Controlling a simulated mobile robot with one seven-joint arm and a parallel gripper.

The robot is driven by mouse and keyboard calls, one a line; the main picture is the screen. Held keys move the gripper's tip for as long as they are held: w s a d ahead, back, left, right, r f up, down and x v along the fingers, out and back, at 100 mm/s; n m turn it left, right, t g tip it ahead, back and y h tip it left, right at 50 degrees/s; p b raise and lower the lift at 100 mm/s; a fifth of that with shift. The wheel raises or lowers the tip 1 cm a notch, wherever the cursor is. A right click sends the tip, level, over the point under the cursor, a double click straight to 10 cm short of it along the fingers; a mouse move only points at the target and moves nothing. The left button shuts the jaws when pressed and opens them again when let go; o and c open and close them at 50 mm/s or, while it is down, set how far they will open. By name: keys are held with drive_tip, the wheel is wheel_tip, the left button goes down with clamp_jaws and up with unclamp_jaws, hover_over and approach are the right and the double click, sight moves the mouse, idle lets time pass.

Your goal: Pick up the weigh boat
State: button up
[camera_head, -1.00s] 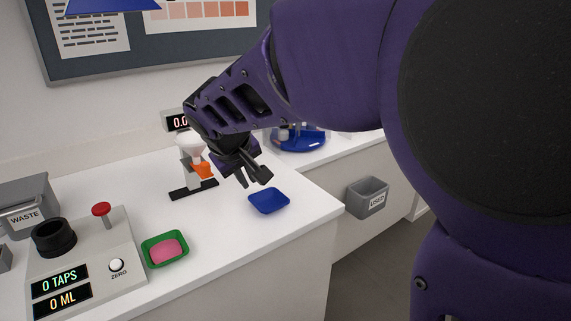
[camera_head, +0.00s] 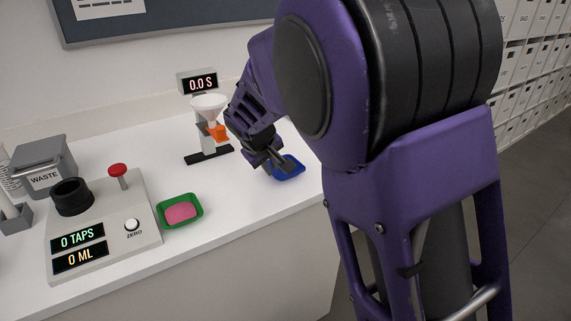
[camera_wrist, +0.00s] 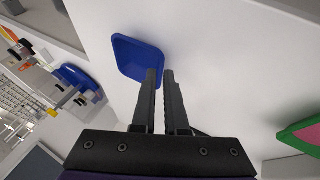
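The weigh boat, a small square blue dish (camera_head: 297,170), lies on the white counter near its right end. In the wrist view the weigh boat (camera_wrist: 134,55) shows beyond the fingers, with its near corner at the left fingertip. My gripper (camera_head: 285,168) reaches down to the boat in the head view and covers part of it. In the wrist view my gripper (camera_wrist: 161,72) has a narrow gap between its two fingers and nothing clearly held. Whether the fingertips touch the boat's rim I cannot tell.
A green tray (camera_head: 164,219) holding a pink block (camera_head: 181,212) stands to the left. A funnel stand (camera_head: 208,106) is behind the gripper. A control box (camera_head: 145,235) with a red button and a WASTE bin (camera_head: 45,178) stand farther left. Counter between tray and boat is clear.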

sight(273, 182)
drive_tip(key=x, duration=0.4)
drive_tip(key=shift+w+a+f, duration=0.15)
drive_tip(key=shift+w, duration=0.25)
drive_tip(key=shift+c, duration=0.2)
clamp_jaws()
